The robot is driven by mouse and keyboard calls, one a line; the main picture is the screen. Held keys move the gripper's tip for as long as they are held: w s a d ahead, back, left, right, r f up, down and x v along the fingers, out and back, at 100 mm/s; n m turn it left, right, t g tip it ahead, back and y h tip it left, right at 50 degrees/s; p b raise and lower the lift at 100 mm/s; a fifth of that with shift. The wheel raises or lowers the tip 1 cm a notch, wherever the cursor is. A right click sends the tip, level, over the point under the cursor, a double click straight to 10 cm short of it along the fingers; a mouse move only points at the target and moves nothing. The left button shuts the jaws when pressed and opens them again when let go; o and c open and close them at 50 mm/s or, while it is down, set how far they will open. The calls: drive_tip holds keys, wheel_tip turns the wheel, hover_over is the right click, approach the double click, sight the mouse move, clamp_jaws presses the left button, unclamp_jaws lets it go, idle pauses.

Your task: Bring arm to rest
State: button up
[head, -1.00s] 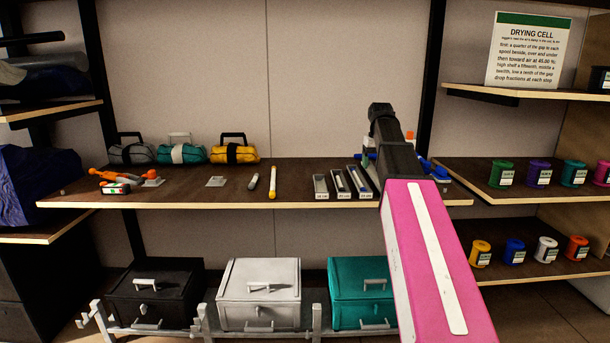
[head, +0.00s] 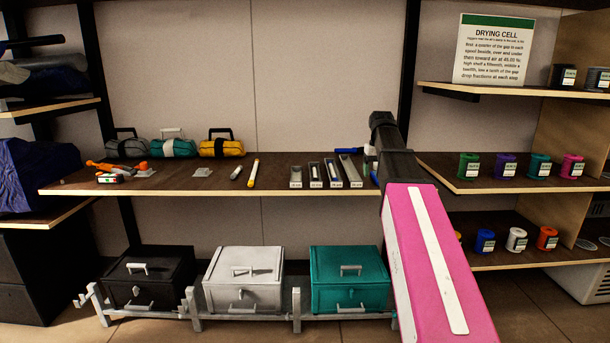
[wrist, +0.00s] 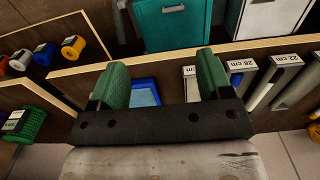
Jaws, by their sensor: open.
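My arm, pink with black joints, rises at the right of the head view and covers the right part of the middle shelf (head: 320,208). My gripper (wrist: 162,82) shows in the wrist view with its two green fingers wide apart. Nothing is held between the fingers. A blue thing (wrist: 144,92) shows beyond and between them, partly hidden by the gripper's black bar.
Slim labelled holders (head: 312,175) stand left of my arm. Coloured spools (head: 505,166) fill the right shelves. Black, white (head: 244,280) and teal (head: 349,280) boxes stand below. Rolled bags (head: 221,146) lie at the back left. Bare shelf lies between the yellow-capped stick (head: 253,173) and the holders.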

drive_tip(key=s+a+f, duration=0.2)
drive_tip(key=s+f, duration=0.5)
drive_tip(key=f, duration=0.5)
drive_tip(key=s+a+f, duration=0.2)
drive_tip(key=s+f, duration=0.5)
drive_tip(key=f, duration=0.6)
drive_tip(key=s+a+f, duration=0.2)
drive_tip(key=s+f, duration=0.5)
drive_tip(key=f, duration=0.6)
drive_tip(key=shift+s+a+f, duration=0.25)
drive_tip(key=shift+s+a, duration=0.05)
drive_tip(key=shift+s, duration=0.05)
